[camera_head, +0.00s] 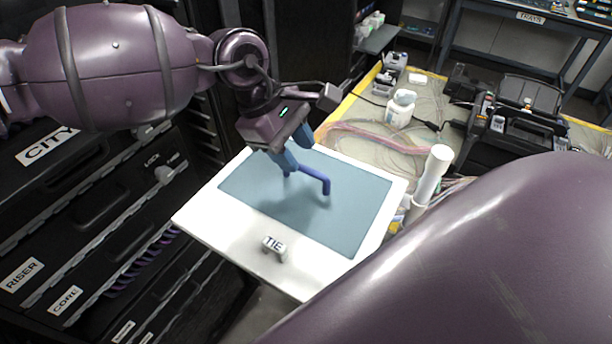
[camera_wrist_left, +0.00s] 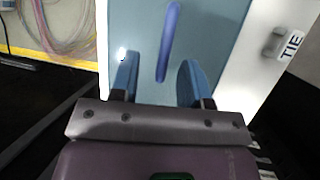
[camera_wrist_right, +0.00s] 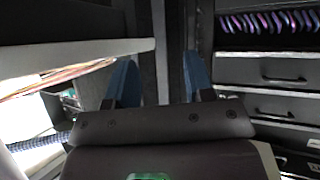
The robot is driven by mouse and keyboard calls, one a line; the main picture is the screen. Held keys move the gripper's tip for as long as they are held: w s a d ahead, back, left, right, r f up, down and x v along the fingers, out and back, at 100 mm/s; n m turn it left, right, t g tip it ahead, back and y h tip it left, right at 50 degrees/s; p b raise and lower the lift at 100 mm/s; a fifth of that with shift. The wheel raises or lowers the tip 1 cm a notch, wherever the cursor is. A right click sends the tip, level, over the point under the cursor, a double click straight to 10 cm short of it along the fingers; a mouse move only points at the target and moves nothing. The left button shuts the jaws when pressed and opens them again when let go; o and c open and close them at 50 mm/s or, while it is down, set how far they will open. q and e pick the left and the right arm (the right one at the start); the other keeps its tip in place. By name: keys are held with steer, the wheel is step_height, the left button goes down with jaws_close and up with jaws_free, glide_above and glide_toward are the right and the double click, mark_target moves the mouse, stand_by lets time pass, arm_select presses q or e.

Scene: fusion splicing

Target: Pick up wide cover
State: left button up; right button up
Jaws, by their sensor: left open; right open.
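A pale blue rectangular panel (camera_head: 345,210), apparently the wide cover, lies within a white board or tray (camera_head: 215,220) in the head view. A darker blue bar handle (camera_head: 316,178) stands on it; the handle also shows in the left wrist view (camera_wrist_left: 168,42). My left gripper (camera_head: 295,153) is open, just above the handle's far-left end. In the left wrist view its fingers (camera_wrist_left: 157,75) are on either side of the handle's line, with no visible grip. My right gripper (camera_wrist_right: 158,78) is open and empty in the right wrist view, away from the panel.
A TIE-labelled knob (camera_head: 274,247) sits on the white near edge. Black drawer cabinets (camera_head: 120,200) stand at left. A workbench with loose fibres (camera_head: 365,130), a white bottle (camera_head: 401,108) and a black machine (camera_head: 515,125) is behind at right. A white tube (camera_head: 432,172) stands beside the board.

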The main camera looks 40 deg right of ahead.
mark_target(303, 167)
arm_select(q)
steer(key=x, duration=0.3)
steer(key=shift+s+a+f+p, duration=0.15)
steer(key=shift+s+f+p, duration=0.05)
steer(key=shift+s+p, duration=0.1)
steer(key=shift+f, duration=0.4)
steer(key=shift+c, duration=0.6)
jaws_close()
arm_select(e)
steer(key=shift+r, duration=0.45)
